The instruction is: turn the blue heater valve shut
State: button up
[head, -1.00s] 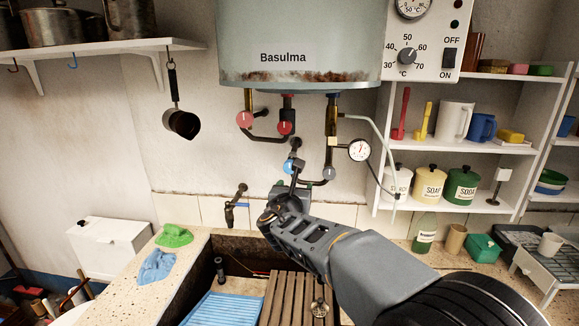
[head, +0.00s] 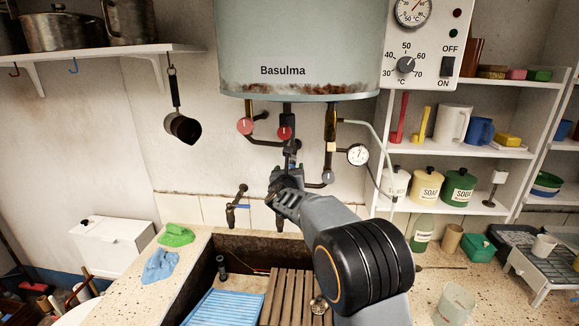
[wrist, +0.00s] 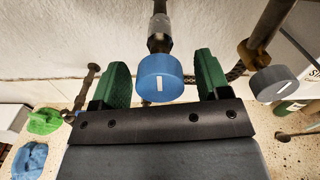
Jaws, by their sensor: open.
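The blue heater valve (wrist: 159,80) is a round blue knob with a white mark that looks upright, under a metal pipe fitting. In the wrist view it sits between the two green-padded fingers of my gripper (wrist: 162,80), with a gap on each side. My gripper is open and appears to touch nothing. In the head view my gripper (head: 288,172) is up at the pipes below the heater tank (head: 290,40), and it hides the blue knob.
Two red valves (head: 245,126) (head: 284,132) hang above left. A grey valve (head: 328,177) and a gauge (head: 357,154) are close on the right. A brass tap (head: 234,208) is lower left. The stone trough (head: 215,250) with wooden slats (head: 290,290) lies below.

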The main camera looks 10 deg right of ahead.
jog(key=shift+w+d, duration=0.15)
jog(key=shift+w, duration=0.35)
jog(key=shift+c, duration=0.2)
jog(key=c, duration=0.9)
